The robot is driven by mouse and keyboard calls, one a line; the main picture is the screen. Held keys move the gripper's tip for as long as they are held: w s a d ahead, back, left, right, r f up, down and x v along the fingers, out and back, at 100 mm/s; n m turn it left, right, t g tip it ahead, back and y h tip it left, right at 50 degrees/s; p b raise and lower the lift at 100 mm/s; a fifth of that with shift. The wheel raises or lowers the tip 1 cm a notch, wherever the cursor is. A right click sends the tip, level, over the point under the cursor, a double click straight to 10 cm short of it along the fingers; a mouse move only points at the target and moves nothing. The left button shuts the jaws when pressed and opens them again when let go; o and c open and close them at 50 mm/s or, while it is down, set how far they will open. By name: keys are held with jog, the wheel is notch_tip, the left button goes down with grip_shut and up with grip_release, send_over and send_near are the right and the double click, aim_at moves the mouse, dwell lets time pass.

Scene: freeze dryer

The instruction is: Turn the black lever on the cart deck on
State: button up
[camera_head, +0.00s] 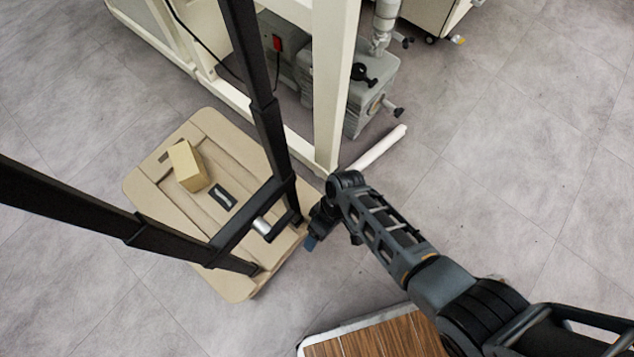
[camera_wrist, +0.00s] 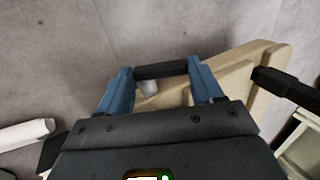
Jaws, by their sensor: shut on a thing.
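The cart's beige deck (camera_head: 172,213) lies low on the floor at left in the head view, with a black frame (camera_head: 267,125) rising from it. A small dark fitting (camera_head: 222,196) is set in the deck; I cannot tell if it is the lever. My gripper (camera_head: 313,232) is at the deck's right edge, beside the frame's foot. In the wrist view, my gripper's blue fingers (camera_wrist: 163,88) stand apart with a short black bar (camera_wrist: 160,70) between them, and the jaws are shut on it. I cannot tell whether this bar is the lever or part of the frame.
A small tan box (camera_head: 187,166) sits on the deck. A silver cylinder (camera_head: 262,226) is at the frame's base. A grey pump (camera_head: 371,92) and a cream stand (camera_head: 328,100) are behind. A white tube (camera_head: 378,148) lies nearby. Floor at right is clear.

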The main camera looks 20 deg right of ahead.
jog(key=shift+w+d+f+g+y+b, duration=0.1)
jog(key=shift+w+d+g+y+b, duration=0.1)
jog(key=shift+g+y+b, duration=0.3)
jog(key=shift+w+d+f+g+y+b, duration=0.15)
jog(key=shift+g+y+b, duration=0.15)
jog(key=shift+y+b, duration=0.25)
jog(key=shift+w+d+r+g+y+b, duration=0.1)
jog(key=shift+r+g+y+b, duration=0.15)
jog(key=shift+y, duration=0.25)
jog(key=shift+d+g+y+b, duration=0.1)
jog(key=shift+g+y+b, duration=0.05)
jog(key=shift+g+y, duration=0.25)
jog(key=shift+y, duration=0.35)
jog(key=o, duration=1.1)
jog(key=shift+c, duration=0.2)
jog(key=shift+d, duration=0.1)
jog(key=p+v, duration=0.2)
jog(key=v, duration=0.5)
jog(key=shift+w+d+r, duration=0.2)
jog(key=shift+w, duration=0.05)
